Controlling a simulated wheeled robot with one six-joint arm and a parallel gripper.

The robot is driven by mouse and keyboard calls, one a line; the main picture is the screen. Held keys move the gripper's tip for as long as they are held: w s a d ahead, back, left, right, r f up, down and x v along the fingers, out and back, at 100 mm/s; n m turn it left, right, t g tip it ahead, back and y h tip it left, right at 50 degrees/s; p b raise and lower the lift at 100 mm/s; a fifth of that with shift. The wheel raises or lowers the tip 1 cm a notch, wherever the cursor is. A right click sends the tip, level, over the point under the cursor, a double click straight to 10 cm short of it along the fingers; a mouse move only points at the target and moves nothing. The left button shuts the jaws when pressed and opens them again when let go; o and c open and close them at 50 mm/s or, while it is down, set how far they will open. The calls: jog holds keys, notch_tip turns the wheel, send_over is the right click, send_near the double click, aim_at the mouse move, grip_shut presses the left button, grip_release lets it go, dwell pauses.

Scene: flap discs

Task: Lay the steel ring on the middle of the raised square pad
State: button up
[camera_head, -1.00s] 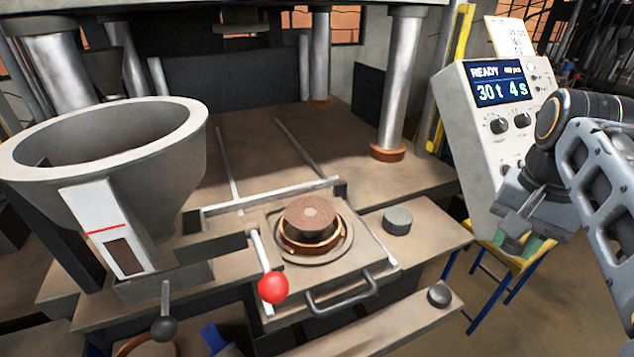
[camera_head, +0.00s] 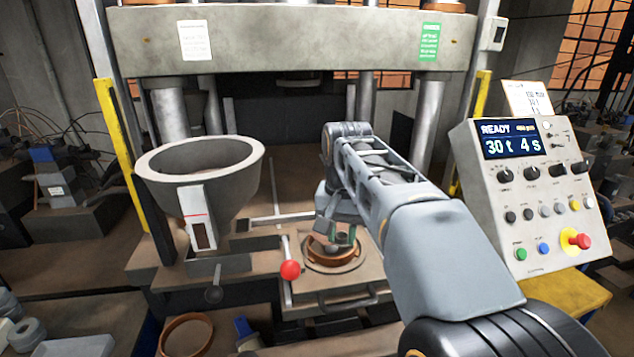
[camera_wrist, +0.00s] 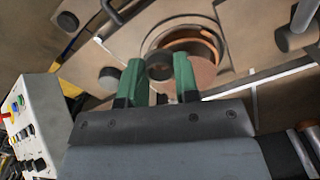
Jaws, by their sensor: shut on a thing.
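My gripper (camera_head: 342,238) reaches over the copper-coloured mould ring (camera_head: 322,257) on the square plate (camera_head: 308,287). In the wrist view my gripper's green fingers (camera_wrist: 160,76) are shut on a small dark grey round piece, which I take for the steel ring (camera_wrist: 160,68). The mould ring (camera_wrist: 178,42) and the reddish-brown disc (camera_wrist: 206,73) lie below and beyond the fingers. The gap between the held ring and what lies under it cannot be judged. The square plate, with a handle at its front, is the only square raised surface I can make out.
A grey hopper (camera_head: 160,177) stands left of the plate. A lever with a red ball (camera_head: 290,270) rises beside the plate's left edge. The control panel (camera_head: 535,205) stands at the right, and bright press columns (camera_head: 432,125) behind.

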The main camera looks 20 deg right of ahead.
jog(key=shift+m, duration=0.5)
jog(key=w+r+p, duration=0.1)
jog(key=w+p, duration=0.1)
jog(key=w+d+r+p, duration=0.1)
jog(key=w+p, duration=0.2)
jog(key=w+d+r+p, duration=0.1)
jog(key=w+p, duration=0.2)
jog(key=shift+w+d+f, duration=0.1)
jog(key=shift+w+f, duration=0.05)
jog(key=shift+w, duration=0.1)
jog(key=shift+w+d+f, duration=0.1)
jog(key=shift+w+f, duration=0.05)
jog(key=shift+f, duration=0.2)
jog(key=shift+f+b, duration=2.1)
jog(key=shift+f, duration=0.4)
jog(key=shift+f+b, duration=0.45)
jog(key=shift+f, duration=0.25)
jog(key=o, duration=1)
jog(key=shift+c, duration=0.2)
